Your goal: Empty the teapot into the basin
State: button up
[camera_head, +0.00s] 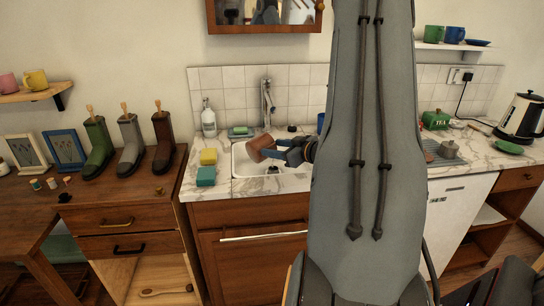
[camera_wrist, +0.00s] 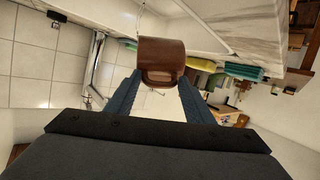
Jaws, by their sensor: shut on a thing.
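I cannot see a spout or whether anything is inside or flowing out. My arm hides the right part of the basin.
A faucet (camera_head: 267,98) rises behind the basin. A soap bottle (camera_head: 208,118), a yellow sponge (camera_head: 208,156) and a teal sponge (camera_head: 206,176) stand left of it.

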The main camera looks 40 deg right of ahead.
jog(key=shift+d+r, duration=0.2)
jog(key=shift+d, duration=0.1)
jog(key=shift+d+r+m+y+p, duration=0.3)
jog(key=shift+d+m+p, duration=0.3)
jog(key=shift+p, duration=0.6)
jog(key=shift+d+r+m+y+p, duration=0.15)
jog(key=shift+d+m+y+p, duration=0.45)
jog(key=shift+p, duration=0.55)
jog(key=shift+s+a+f+n+h+b, duration=0.15)
jog(key=shift+a+n+h+b, duration=0.1)
jog(key=shift+a+b, duration=0.25)
jog(key=shift+w+a+f+n+h+b, duration=0.15)
jog(key=shift+a+n+h+b, duration=0.1)
jog(key=shift+b, duration=0.3)
jog(key=shift+s, duration=0.1)
